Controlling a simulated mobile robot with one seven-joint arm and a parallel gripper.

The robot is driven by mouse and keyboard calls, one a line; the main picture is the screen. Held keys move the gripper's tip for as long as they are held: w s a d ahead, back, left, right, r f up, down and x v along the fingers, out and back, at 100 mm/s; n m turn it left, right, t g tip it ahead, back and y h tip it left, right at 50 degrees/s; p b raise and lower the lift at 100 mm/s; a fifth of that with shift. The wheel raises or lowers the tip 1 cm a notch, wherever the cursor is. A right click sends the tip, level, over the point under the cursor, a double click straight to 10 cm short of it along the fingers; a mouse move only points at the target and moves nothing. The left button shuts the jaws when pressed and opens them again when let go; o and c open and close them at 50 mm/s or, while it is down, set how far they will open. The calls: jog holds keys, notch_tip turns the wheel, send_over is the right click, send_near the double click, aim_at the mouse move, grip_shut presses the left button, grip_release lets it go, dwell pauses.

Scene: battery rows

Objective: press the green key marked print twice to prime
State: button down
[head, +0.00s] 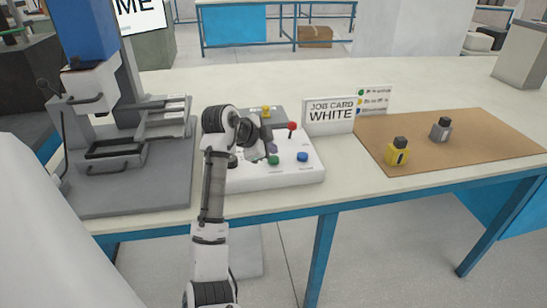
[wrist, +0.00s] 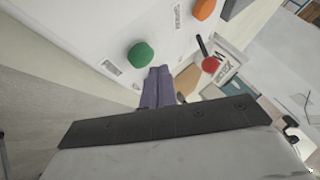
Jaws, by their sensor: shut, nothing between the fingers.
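The white control box (head: 290,178) stands on the bench, with a green key (head: 273,160) near its front edge. A green key (wrist: 139,55) also shows in the wrist view, beside a small label too blurred to read. My gripper (head: 272,149) is over the box, close to the green key. Its purple fingers (wrist: 157,75) are shut together and empty, with tips just beside the green key in the picture. I cannot tell whether they touch the box. My arm hides the left part of the box in the head view.
A blue key (head: 302,156) and a red-knobbed lever (head: 292,127) are on the box. An orange key (wrist: 205,9) shows in the wrist view. A white job card (head: 331,115) stands behind.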

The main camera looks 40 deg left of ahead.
aim_at(270, 160)
jog(key=shift+r+p, duration=1.75)
jog(key=shift+r, duration=0.85)
dwell(0.6)
